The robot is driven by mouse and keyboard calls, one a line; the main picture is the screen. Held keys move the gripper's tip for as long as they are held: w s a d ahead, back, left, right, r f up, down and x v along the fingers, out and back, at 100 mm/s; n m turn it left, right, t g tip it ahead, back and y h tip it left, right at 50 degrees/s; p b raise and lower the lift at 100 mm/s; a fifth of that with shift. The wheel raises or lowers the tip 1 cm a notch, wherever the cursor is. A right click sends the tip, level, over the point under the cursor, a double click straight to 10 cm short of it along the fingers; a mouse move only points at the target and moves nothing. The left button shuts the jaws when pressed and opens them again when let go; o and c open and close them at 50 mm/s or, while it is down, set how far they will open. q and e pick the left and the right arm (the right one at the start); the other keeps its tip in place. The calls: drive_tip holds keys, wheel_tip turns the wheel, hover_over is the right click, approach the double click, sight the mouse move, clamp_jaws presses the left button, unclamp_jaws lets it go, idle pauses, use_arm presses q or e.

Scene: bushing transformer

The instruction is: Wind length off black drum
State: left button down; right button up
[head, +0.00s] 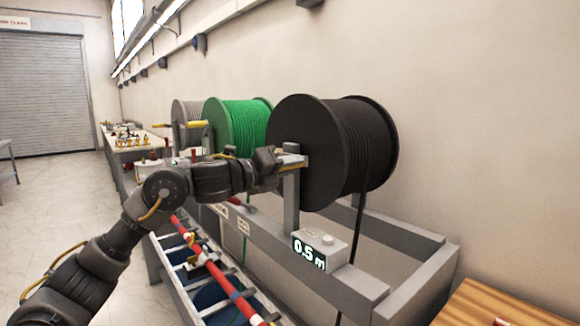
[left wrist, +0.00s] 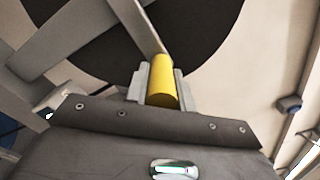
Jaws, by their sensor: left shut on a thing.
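The black drum (head: 325,150) is mounted on a grey frame along the wall, with black cable wound on it. A length of black cable (head: 357,220) hangs down from it. A white counter box (head: 319,246) on the frame in front of the drum reads 0.5 m. My left gripper (head: 296,160) is at the drum's near face. In the left wrist view its jaws are shut on a yellow crank handle (left wrist: 162,82), with the dark drum face (left wrist: 100,45) behind. My right gripper is in neither view.
A green drum (head: 237,125) and a grey drum (head: 187,122) stand farther along the frame. A yellow handle (head: 180,125) shows by them. A ladder-like rack with a red pole (head: 210,265) lies below. A wooden surface (head: 500,305) is at the lower right. Open floor lies left.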

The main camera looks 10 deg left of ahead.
use_arm(q)
drive_tip(key=shift+f, duration=0.2)
drive_tip(key=c, duration=1.6)
unclamp_jaws()
drive_tip(key=o, duration=0.4)
drive_tip(key=shift+w+a, duration=0.15)
drive_tip(key=shift+r, duration=0.1)
